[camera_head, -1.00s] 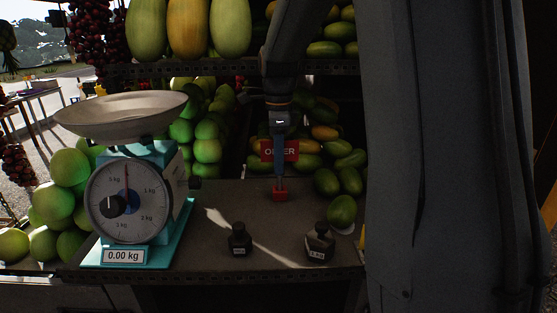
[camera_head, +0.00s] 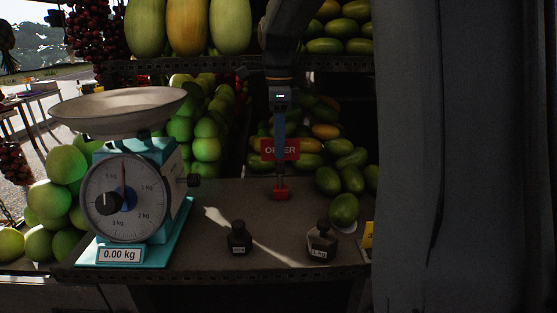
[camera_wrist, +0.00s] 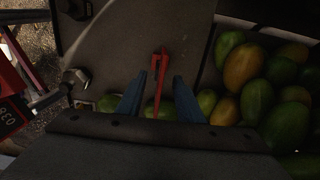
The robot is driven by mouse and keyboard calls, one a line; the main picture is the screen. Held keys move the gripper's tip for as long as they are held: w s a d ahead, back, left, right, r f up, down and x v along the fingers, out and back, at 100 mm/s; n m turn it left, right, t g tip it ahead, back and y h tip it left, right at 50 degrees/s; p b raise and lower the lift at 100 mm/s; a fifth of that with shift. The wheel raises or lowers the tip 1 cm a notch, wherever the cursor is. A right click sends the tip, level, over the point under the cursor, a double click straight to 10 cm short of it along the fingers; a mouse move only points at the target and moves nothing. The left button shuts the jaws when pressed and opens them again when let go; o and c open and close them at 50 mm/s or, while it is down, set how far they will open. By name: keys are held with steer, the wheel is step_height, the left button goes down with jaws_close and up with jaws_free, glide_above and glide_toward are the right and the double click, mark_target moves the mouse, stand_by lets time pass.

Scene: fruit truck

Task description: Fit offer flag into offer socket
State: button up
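The red offer flag (camera_head: 291,150), a sign with white lettering on a thin post, stands upright in front of the fruit. Its foot is at the red offer socket (camera_head: 280,193) on the grey counter; how deep it sits I cannot tell. My gripper (camera_head: 279,135) points down from above, one blue finger covering part of the sign's lettering. In the wrist view the two blue fingers are apart, with visible gaps on both sides of the red flag (camera_wrist: 155,104) seen edge-on between them. The gripper is open and not clamped on it.
A teal scale (camera_head: 130,210) reading 0.00 kg stands left on the counter (camera_head: 205,250). Two dark weights (camera_head: 238,240) (camera_head: 321,243) stand near the front edge. Mangoes (camera_head: 344,208) lie right and behind; a shelf (camera_head: 200,67) crosses above.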

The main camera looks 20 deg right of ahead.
steer(key=shift+r+b, duration=0.3)
steer(key=shift+r, duration=1.05)
